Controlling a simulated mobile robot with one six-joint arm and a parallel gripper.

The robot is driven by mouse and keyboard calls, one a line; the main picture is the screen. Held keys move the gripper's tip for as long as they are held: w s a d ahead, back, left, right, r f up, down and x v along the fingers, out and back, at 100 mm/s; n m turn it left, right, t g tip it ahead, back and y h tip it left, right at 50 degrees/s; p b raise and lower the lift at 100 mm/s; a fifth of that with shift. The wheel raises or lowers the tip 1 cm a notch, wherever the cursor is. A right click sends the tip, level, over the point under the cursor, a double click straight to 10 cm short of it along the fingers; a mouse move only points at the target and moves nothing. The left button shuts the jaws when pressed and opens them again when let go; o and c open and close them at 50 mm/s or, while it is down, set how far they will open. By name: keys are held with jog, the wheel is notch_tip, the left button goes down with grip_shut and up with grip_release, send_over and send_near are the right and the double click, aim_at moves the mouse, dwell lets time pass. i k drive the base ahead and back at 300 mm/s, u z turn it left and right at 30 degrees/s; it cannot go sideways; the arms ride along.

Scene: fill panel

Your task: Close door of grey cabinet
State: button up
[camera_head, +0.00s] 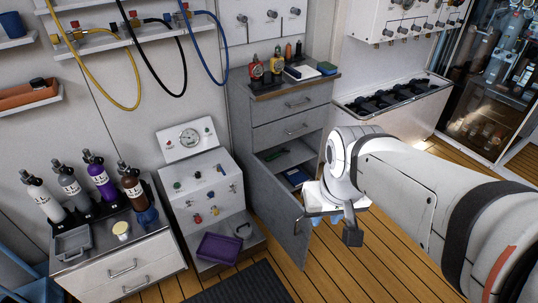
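The grey cabinet (290,112) stands in the middle against the wall, with two drawers above a lower compartment. Its door (287,228) is open and swung outward, hinged on the left side. The open compartment shows a shelf with a dark green item (275,154) and a blue item (297,176). My gripper (335,226) is at the right of the door, near its free edge and in front of the opening. A gap or contact with the door cannot be told. The fingers are partly hidden by the hand, and no held thing shows.
Bottles (256,69) and a blue box (327,68) stand on the cabinet top. A white panel unit with a purple tray (218,247) stands left of the door. A dark mat (243,285) lies in front. Wooden floor (385,255) is clear right of the door.

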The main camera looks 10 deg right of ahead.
aim_at(282, 214)
jog(key=z, duration=0.05)
jog(key=i, duration=0.95)
jog(key=z, duration=1.05)
jog(key=k, duration=1.4)
jog(key=u, duration=0.6)
jog(key=i, duration=1)
jog(key=u, duration=0.05)
